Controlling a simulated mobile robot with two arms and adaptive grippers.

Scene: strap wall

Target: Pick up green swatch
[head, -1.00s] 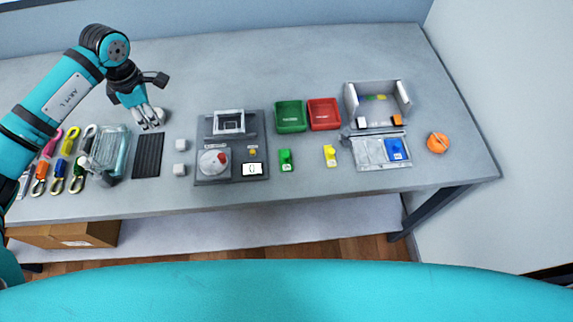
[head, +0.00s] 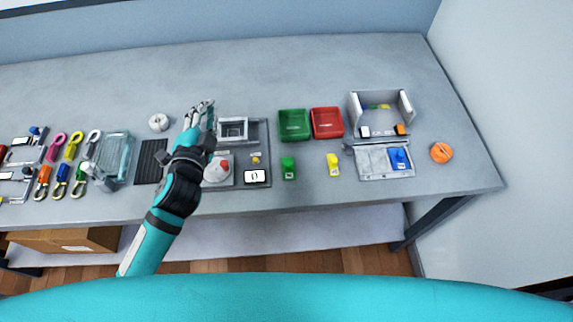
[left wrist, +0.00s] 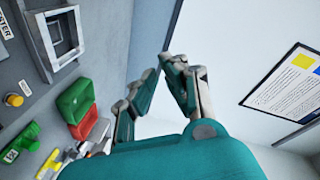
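A small green piece with a pale label (head: 288,168) lies on the table right of the grey station; it also shows in the left wrist view (left wrist: 20,143). I cannot tell if it is the green swatch. Tiny blue, yellow and green bits (head: 376,106) sit inside the open grey box; they are too small to identify. My left gripper (head: 202,106) is above the left edge of the grey station, left of the green piece and apart from it. My right gripper is not visible.
The grey station (head: 262,140) has a square frame and a display. Green (head: 294,125) and red (head: 327,122) bins stand behind the green piece. A yellow piece (head: 333,165) lies right of it. The clear tray (head: 116,155) and clips are at left. The back of the table is clear.

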